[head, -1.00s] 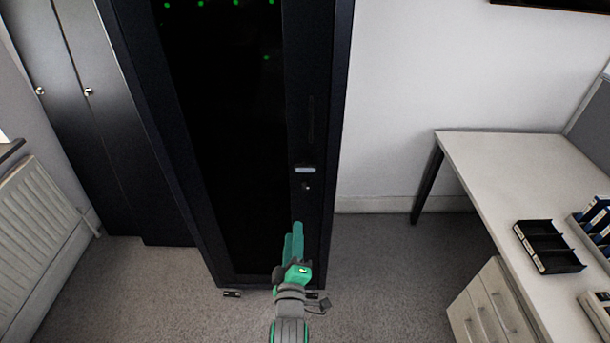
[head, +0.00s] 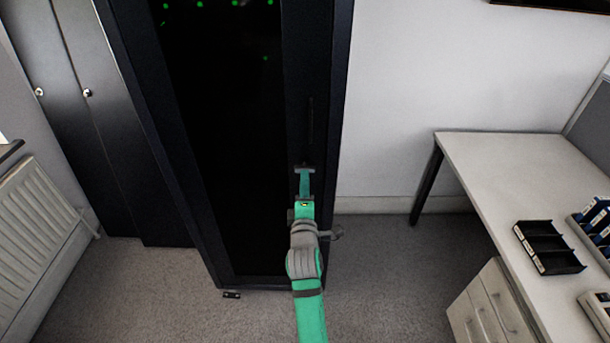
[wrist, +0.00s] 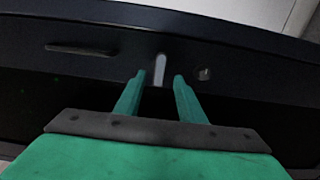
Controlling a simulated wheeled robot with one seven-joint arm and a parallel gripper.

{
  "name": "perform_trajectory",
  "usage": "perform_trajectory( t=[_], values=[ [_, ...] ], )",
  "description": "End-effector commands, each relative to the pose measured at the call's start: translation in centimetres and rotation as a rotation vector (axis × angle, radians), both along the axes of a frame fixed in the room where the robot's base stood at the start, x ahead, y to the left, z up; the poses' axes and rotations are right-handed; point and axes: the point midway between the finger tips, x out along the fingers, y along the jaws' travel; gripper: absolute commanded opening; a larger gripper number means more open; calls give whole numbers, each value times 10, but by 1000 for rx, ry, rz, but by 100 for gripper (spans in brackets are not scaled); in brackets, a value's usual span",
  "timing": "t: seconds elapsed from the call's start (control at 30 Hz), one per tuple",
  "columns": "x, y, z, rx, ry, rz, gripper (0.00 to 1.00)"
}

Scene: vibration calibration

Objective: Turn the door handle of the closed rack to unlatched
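The closed black rack (head: 225,130) stands in the middle of the head view, with green lights at its top. Its door handle shows in the wrist view as a small pale upright bar (wrist: 160,70) on the dark door frame. In the head view my gripper (head: 304,170) covers most of the handle. My gripper also shows in the wrist view (wrist: 158,80), its two teal fingers apart with the handle lying between and just beyond their tips. I cannot tell whether the fingers reach around it. Neither finger visibly touches it.
A round lock (wrist: 204,74) and a dark slot (wrist: 82,50) lie on the door frame either side of the handle. A white desk (head: 520,165) with a black tray (head: 548,247) stands at right. Dark cabinets (head: 75,110) and a radiator (head: 35,225) are at left.

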Motion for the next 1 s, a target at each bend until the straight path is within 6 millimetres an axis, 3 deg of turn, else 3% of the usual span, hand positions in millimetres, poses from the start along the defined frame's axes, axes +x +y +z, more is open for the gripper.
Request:
perform_trajectory(
  t=[0.3, 0.73, 0.77, 0.9, 1.0],
  values=[
    [41, 3, 0, 0, 0, 4, 36],
    [49, -2, 0, 2, -1, -3, 36],
    [49, -2, 0, 2, -1, -3, 34],
    [49, -3, 0, 2, -1, -4, 0],
    [49, -3, 0, 2, -1, -4, 0]
  ],
)
